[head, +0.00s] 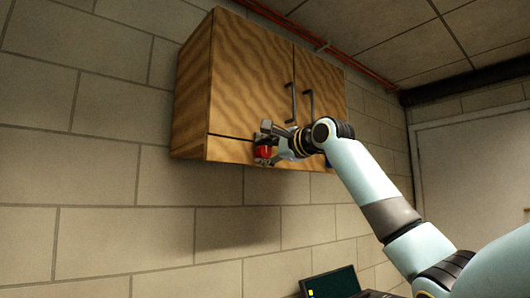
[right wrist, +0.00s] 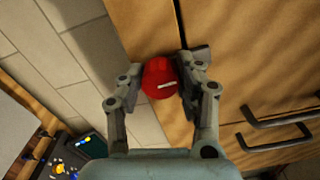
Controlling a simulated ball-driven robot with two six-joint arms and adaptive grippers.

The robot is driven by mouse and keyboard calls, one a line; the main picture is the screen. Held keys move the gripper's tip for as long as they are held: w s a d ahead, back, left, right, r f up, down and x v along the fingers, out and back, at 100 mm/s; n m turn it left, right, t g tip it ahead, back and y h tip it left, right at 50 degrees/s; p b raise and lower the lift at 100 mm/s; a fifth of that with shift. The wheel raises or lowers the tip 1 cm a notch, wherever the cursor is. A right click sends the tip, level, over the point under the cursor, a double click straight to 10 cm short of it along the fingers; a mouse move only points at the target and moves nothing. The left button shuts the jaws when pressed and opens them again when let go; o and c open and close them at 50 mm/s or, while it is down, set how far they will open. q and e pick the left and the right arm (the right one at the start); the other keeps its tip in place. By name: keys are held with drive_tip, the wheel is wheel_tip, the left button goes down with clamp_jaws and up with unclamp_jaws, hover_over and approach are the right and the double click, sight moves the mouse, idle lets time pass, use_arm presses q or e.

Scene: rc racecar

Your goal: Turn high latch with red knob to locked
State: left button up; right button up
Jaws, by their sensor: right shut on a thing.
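The red knob (head: 263,152) of the high latch is at the lower edge of the wooden wall cabinet (head: 240,85). In the right wrist view the red knob (right wrist: 160,77) is round with a pale mark on its face, and it sits between the two fingers. My right gripper (head: 270,143) is shut on the knob; its fingers also show in the right wrist view (right wrist: 162,84). The latch body behind the knob is hidden. My left gripper is not in view.
Two dark door handles (head: 291,102) are on the cabinet front, close to my right gripper. A laptop (head: 331,284) is below at the bottom of the head view. A brick wall (head: 80,180) is behind, with open space left of the cabinet.

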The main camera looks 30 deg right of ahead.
drive_tip(key=shift+m, duration=0.6)
drive_tip(key=shift+f, duration=0.1)
drive_tip(key=o, duration=1.1)
drive_tip(key=shift+d, duration=0.1)
drive_tip(key=shift+o, duration=0.2)
drive_tip(key=shift+s, duration=0.1)
drive_tip(key=s, duration=1.1)
drive_tip(key=shift+s+d, duration=0.4)
